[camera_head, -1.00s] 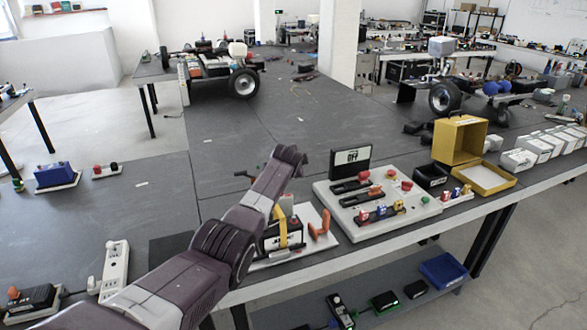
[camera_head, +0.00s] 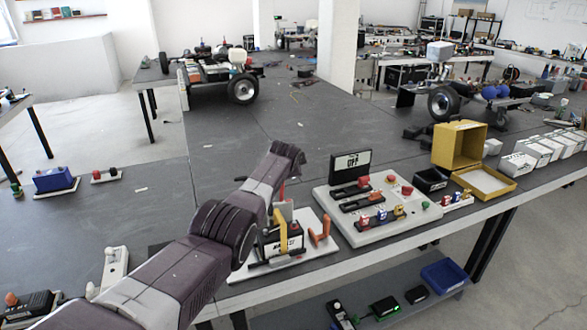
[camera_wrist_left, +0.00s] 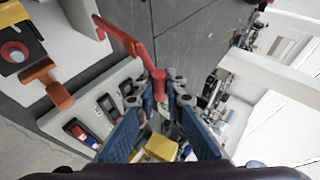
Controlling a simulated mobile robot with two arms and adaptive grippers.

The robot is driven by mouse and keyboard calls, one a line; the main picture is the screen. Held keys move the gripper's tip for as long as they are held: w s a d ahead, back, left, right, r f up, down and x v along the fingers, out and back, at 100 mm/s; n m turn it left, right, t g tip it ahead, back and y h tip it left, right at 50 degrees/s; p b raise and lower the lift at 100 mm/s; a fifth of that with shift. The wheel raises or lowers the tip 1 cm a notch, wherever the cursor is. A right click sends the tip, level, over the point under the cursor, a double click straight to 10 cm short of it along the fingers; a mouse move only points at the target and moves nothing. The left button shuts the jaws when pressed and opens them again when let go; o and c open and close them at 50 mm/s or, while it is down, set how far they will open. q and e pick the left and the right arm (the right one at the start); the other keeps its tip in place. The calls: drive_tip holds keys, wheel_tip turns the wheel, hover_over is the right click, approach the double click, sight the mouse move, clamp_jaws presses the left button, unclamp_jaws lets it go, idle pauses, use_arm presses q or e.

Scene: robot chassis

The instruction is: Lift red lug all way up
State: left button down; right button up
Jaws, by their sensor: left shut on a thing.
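The red lug (camera_wrist_left: 139,42) is a thin bent red piece in the left wrist view. Its lower end sits between the fingertips of my left gripper (camera_wrist_left: 159,97), which is shut on it. In the head view, a small strip of red (camera_head: 282,189) shows just under the end of my left arm, above the black battery box (camera_head: 289,241) with its yellow strap (camera_head: 281,230). The fingers are hidden behind the arm in that view. My right gripper is in neither view.
An orange handle (camera_head: 320,231) stands on the white plate (camera_head: 312,250) beside the battery box. To the right is a grey switch panel (camera_head: 366,235) with a dark display (camera_head: 351,165), then an open yellow box (camera_head: 459,145).

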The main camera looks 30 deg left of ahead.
use_arm(q)
drive_tip(key=c, duration=2.3)
unclamp_jaws()
drive_tip(key=shift+w+a+r, duration=0.1)
drive_tip(key=shift+r, duration=0.2)
drive_tip(key=shift+o, duration=0.3)
drive_tip(key=shift+f, duration=0.1)
drive_tip(key=shift+f, duration=0.1)
drive_tip(key=v, duration=1.2)
